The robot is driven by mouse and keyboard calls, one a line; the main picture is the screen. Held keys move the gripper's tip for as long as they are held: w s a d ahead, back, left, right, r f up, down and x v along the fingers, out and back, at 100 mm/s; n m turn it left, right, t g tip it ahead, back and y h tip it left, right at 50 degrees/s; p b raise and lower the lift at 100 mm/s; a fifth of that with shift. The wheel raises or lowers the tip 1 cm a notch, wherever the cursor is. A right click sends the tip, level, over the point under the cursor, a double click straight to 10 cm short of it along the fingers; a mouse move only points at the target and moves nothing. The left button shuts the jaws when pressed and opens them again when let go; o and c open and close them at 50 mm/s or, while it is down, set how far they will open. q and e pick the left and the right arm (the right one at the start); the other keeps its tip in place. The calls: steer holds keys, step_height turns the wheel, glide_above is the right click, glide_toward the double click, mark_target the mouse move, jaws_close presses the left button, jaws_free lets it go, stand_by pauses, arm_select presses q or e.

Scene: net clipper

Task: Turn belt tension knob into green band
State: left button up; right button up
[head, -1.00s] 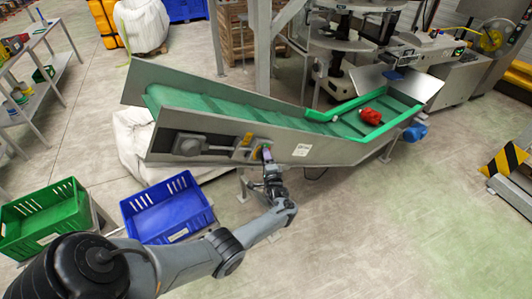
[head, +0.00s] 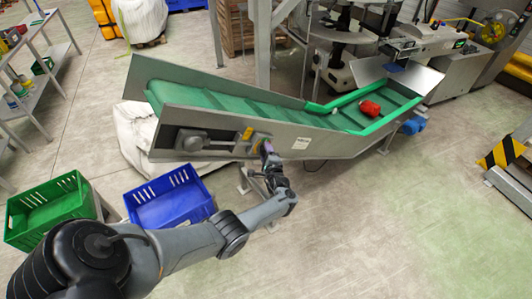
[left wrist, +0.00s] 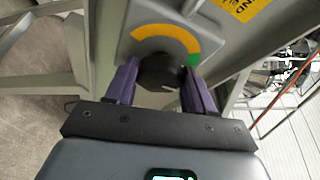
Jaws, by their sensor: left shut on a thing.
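The belt tension knob (left wrist: 158,72) is black and round, with a small pale mark low on its face. It sits on a plate on the side of the conveyor (head: 225,138). A yellow-orange arc (left wrist: 163,33) curves around its top, and the green band (left wrist: 194,56) is at the arc's right end. My left gripper (head: 267,150) reaches the plate in the head view. In the left wrist view its purple fingers (left wrist: 160,80) are shut on the knob, one on each side. The fingers and gripper body hide part of the dial. My right gripper is not in view.
A green crate (head: 45,200) and a blue crate (head: 170,206) stand at the lower left. A red object (head: 370,108) and a small pale object (head: 333,111) lie on the green belt. A yellow-black barrier (head: 503,153) stands at the right. The floor at the lower right is clear.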

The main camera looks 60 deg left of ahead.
arm_select(q)
steer(key=o, duration=1)
steer(key=shift+o, duration=0.2)
steer(key=p+v, duration=0.3)
steer(key=v, duration=0.8)
